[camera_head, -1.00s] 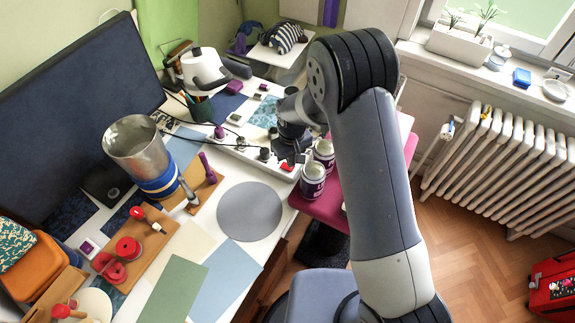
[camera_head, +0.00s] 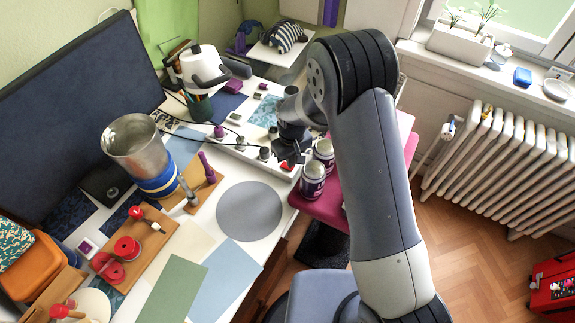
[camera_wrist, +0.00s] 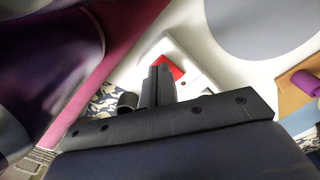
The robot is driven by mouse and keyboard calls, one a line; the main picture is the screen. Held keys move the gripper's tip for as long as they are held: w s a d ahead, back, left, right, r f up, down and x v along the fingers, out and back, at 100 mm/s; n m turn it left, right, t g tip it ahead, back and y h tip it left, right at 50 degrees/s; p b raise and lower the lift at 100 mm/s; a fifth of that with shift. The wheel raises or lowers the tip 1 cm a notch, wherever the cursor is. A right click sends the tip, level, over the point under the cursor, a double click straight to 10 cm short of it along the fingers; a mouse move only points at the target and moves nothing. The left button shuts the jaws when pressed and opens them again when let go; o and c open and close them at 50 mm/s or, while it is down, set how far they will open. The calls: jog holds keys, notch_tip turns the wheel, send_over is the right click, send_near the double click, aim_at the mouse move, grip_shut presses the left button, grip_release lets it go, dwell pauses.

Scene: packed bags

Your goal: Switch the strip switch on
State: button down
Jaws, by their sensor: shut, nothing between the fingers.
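The red strip switch (camera_head: 287,166) sits at the near right end of the white power strip (camera_head: 274,166). In the wrist view the red switch (camera_wrist: 174,69) shows right behind the fingertips and is partly covered by them. My gripper (camera_head: 288,158) is shut and empty, pointing down at that end of the strip. In the wrist view its closed fingers (camera_wrist: 157,76) overlap the left part of the switch. I cannot tell whether they touch it. The switch's rocker position cannot be made out.
Black plugs and cables lie along the strip, with one plug (camera_head: 264,153) close to the gripper. Two cans (camera_head: 313,180) stand to the right on a pink surface (camera_head: 330,211). A grey round mat (camera_head: 249,211) lies in front on the white desk.

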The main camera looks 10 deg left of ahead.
jog(key=shift+f+b, duration=0.45)
jog(key=shift+f, duration=0.1)
jog(key=shift+r, duration=0.1)
jog(key=shift+r+p, duration=1.75)
jog(key=shift+r, duration=1.75)
jog(key=shift+f, duration=0.1)
notch_tip(320, 180, down, 7)
jog(key=b, duration=0.3)
jog(key=shift+b, duration=0.3)
